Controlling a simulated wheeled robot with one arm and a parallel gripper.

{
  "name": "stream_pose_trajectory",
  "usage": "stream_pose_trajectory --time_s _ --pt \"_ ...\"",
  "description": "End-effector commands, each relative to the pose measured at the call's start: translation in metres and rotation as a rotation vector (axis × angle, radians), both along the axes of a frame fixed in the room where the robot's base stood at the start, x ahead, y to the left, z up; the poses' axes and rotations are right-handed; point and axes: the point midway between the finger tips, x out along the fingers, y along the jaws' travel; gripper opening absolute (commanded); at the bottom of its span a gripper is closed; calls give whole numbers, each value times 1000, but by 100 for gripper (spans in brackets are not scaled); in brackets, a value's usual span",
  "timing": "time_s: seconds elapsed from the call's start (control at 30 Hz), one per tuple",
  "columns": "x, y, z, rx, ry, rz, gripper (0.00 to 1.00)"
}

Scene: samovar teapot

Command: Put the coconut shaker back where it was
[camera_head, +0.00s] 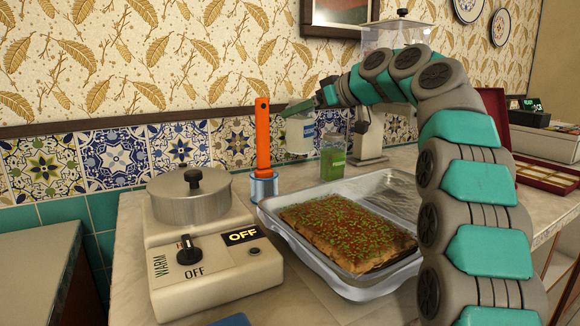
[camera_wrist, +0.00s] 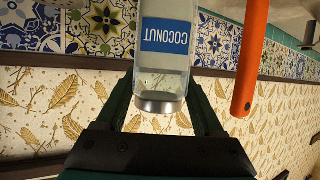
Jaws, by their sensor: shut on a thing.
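The coconut shaker (camera_head: 300,136) is a clear container with pale contents, a metal cap and a blue label. My gripper (camera_head: 303,105) is shut on it and holds it raised in front of the tiled wall, behind the baking tray. In the wrist view the coconut shaker (camera_wrist: 163,65) sits between the two fingers, with its COCONUT label readable and the metal cap nearest the palm. Part of the shaker is cut off at the top edge of that view.
An orange-handled tool (camera_head: 262,135) stands in a small metal cup (camera_head: 263,187) just left of the shaker. A green shaker (camera_head: 333,160) stands to the right, before a grey appliance. The glass tray (camera_head: 278,222) with a pastry fills the counter's front. A warmer with a pot (camera_head: 192,205) stands left.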

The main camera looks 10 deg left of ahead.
Motion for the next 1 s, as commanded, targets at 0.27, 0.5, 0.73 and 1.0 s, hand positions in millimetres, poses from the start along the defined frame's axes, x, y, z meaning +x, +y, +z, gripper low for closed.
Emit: stream_pose_trajectory --time_s 0.27,0.5,0.73,1.0 --pt "-2 0 -28 1 1 1 0" --pt "-1 0 -50 0 -2 -1 0" --pt "-2 0 -59 -1 -3 1 0" --pt "-1 0 -88 1 1 0 0"
